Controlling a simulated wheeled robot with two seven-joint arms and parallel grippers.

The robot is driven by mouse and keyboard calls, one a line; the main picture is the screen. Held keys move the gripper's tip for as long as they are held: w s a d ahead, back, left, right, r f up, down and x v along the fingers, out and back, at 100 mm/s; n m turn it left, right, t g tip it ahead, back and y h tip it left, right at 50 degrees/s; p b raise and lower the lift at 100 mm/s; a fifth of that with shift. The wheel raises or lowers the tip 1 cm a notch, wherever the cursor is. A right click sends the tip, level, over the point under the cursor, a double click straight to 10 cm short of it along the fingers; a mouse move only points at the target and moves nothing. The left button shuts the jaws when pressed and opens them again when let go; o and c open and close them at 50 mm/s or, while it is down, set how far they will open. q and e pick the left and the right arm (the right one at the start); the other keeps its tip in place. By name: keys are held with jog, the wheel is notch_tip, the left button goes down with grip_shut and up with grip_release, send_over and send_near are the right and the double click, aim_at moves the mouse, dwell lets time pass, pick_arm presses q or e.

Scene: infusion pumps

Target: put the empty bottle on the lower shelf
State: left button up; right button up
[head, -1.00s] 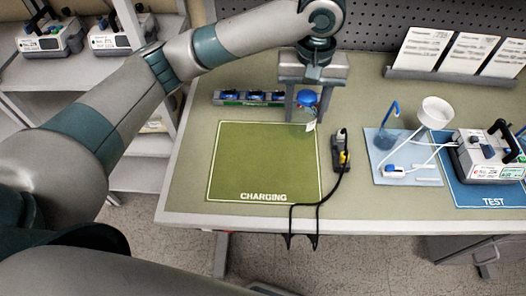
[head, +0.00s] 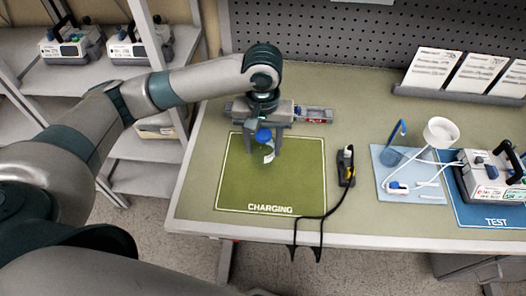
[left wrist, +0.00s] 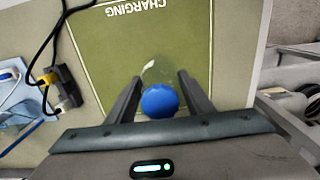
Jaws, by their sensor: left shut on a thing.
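A clear bottle with a blue cap (head: 264,135) and a small white tag hangs in my left gripper (head: 263,146), above the green charging mat. In the left wrist view the blue cap (left wrist: 160,101) sits between the two fingers, and the clear body is hard to make out. The shelf unit stands left of the table; a lower shelf (head: 146,181) shows partly between its posts, below the shelf with the pumps. My right gripper is not in view.
The charging mat (head: 230,190) is otherwise bare. A black cable and yellow-black plug (head: 346,166) lie right of it. A blue tray (head: 420,185) with a cup and tubing, and a pump (head: 490,175), stand further right. Pumps (head: 70,45) occupy the upper shelf.

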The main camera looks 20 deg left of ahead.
aim_at(263, 154)
pick_arm(q)
jog(key=shift+f+p, duration=0.6)
jog(key=shift+f, duration=1.4)
jog(key=shift+f, duration=0.1)
jog(key=o, duration=1)
